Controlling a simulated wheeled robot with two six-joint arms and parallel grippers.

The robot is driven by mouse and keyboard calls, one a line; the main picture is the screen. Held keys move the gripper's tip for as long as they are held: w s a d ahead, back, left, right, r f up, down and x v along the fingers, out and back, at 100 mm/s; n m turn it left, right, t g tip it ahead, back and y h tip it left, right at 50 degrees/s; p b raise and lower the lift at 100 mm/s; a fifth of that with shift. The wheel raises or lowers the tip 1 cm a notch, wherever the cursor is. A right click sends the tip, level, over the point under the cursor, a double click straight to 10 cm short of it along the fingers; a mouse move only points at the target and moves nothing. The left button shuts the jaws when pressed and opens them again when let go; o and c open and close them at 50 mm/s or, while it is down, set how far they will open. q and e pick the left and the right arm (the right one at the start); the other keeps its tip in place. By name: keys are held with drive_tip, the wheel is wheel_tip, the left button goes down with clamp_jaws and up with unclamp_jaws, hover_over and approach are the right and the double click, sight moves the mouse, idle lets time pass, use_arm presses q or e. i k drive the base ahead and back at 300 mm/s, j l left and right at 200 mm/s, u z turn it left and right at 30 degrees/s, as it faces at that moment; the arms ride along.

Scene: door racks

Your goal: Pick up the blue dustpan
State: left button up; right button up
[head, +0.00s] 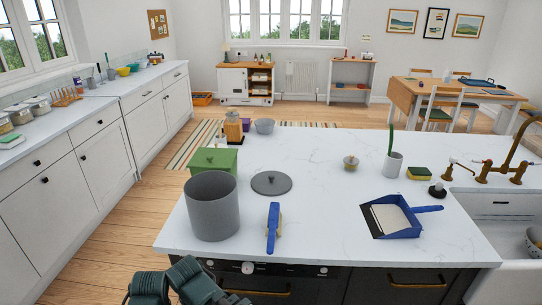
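The blue dustpan (412,230) lies on the white worktop of the island, right of centre in the head view. Its handle (430,209) points right. A pale, whitish patch shows inside its pan. Dark green parts of my own arm show at the bottom edge, left of centre, in front of the island and well away from the dustpan. Neither gripper's fingers can be seen.
On the island worktop (330,225), a blue brush (272,230), a grey pot (212,208) and a grey lid (271,183) stand left of the dustpan. A black-based stopper (437,190), sponge (419,173) and sink (502,215) are nearby. The worktop between brush and dustpan is clear.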

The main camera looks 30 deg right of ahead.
sight(388, 216)
drive_tip(key=z, duration=1.95)
drive_tip(key=i+l, duration=0.05)
